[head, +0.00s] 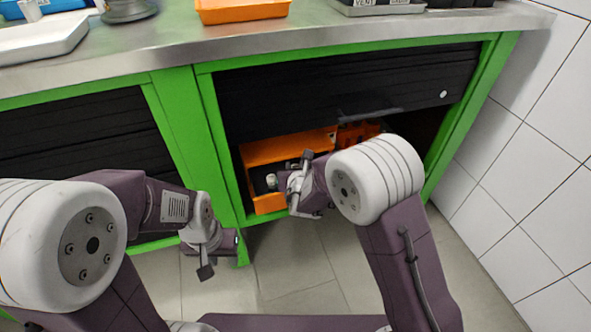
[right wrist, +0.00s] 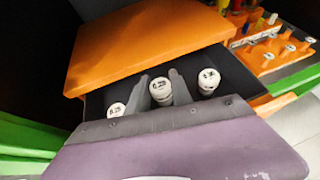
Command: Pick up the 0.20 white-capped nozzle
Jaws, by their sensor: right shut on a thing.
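Three white-capped nozzles stand in an orange drawer or box (right wrist: 150,45) with a dark inside: a left one (right wrist: 117,109), a middle one (right wrist: 161,89) and a right one (right wrist: 208,81). Their cap markings are too small to read surely. My right gripper (right wrist: 160,92) is shut on the middle nozzle, one grey finger on each side of it, still among the others. In the head view one white cap (head: 271,181) shows beside my right gripper (head: 287,182). My left gripper (head: 218,256) hangs in front of the bench, apart from everything; its jaw opening is unclear.
The orange box sits in a green-framed bench (head: 211,150) under a partly raised black shutter (head: 345,90). An orange rack with several nozzles (right wrist: 275,52) stands to its right. Trays lie on the steel top (head: 300,40). A tiled wall (head: 530,170) bounds the right.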

